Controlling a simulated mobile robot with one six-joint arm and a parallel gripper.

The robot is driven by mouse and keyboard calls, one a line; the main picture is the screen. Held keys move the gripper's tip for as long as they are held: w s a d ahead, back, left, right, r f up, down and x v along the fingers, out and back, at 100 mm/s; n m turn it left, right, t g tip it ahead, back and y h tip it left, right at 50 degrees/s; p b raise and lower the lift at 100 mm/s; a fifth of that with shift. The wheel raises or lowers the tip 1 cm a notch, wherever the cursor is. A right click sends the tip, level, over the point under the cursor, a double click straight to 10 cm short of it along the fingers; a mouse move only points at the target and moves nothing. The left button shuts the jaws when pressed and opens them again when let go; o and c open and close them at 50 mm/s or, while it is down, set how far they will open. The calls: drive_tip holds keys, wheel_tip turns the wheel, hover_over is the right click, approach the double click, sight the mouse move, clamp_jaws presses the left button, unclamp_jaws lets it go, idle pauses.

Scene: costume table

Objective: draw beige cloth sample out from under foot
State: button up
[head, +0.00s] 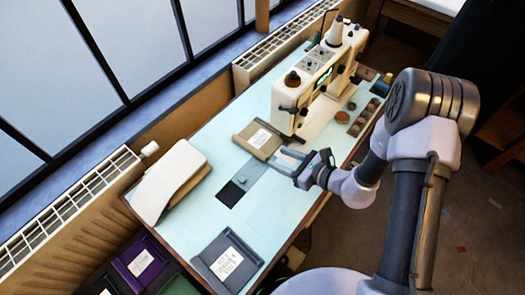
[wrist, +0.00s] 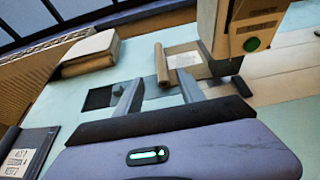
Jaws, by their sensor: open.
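The beige cloth sample (head: 243,137) lies on the table at the left end of the sewing machine (head: 312,82), with a white label on top. In the wrist view the cloth (wrist: 161,66) has a raised, rolled-looking near edge. Its right end reaches the machine head (wrist: 242,25) and foot (wrist: 226,66); the exact contact under the foot cannot be made out. My gripper (head: 283,160) is open and empty, just to the cloth's front side, its fingers pointing toward it. In the wrist view my gripper's fingertips (wrist: 160,84) stand short of the cloth with a gap.
A cream padded block (head: 168,180) lies at the table's left end, and a dark labelled folder (head: 226,262) at its front corner. A dark square (head: 231,194) lies left of my gripper. Several round tins (head: 358,117) stand right of the machine. Pale table surface is clear around the cloth's left.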

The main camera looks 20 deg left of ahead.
sight(251, 147)
drive_tip(key=b+x, duration=0.3)
drive_tip(key=x, duration=1)
drive_tip(key=shift+a, duration=0.1)
drive_tip(key=shift+c, duration=0.3)
clamp_jaws()
